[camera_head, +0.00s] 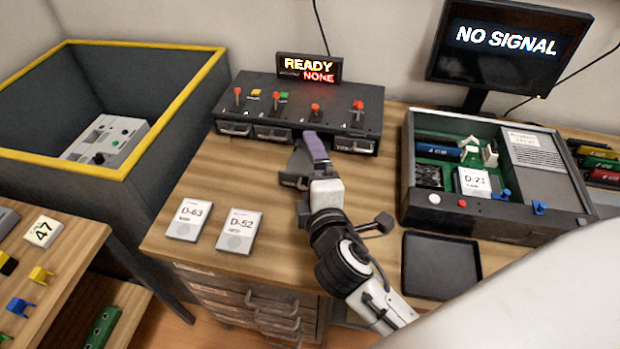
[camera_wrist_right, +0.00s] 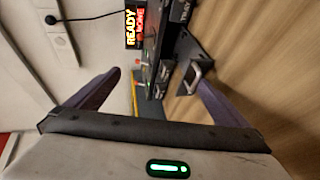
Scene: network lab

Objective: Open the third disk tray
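The black disk unit (camera_head: 340,103) stands at the back of the wooden bench, with a row of trays along its front. The first tray (camera_head: 235,128), second tray (camera_head: 272,133) and fourth tray (camera_head: 355,146) sit flush. The third tray (camera_head: 297,163) sticks out toward me, partly hidden by my right gripper (camera_head: 300,160). In the right wrist view its dark plate and metal handle (camera_wrist_right: 193,72) show beside one finger. My right gripper (camera_wrist_right: 160,85) is open, its purple fingers apart; the handle lies near the right-hand finger, contact unclear. My left gripper is not in view.
A sign (camera_head: 309,68) reads READY NONE. Disks D-63 (camera_head: 188,220) and D-52 (camera_head: 239,232) lie in front of the unit. An open chassis (camera_head: 480,215) holding D-21 and an empty black tray (camera_head: 440,265) are at right. A deep yellow-rimmed bin (camera_head: 150,46) is at left.

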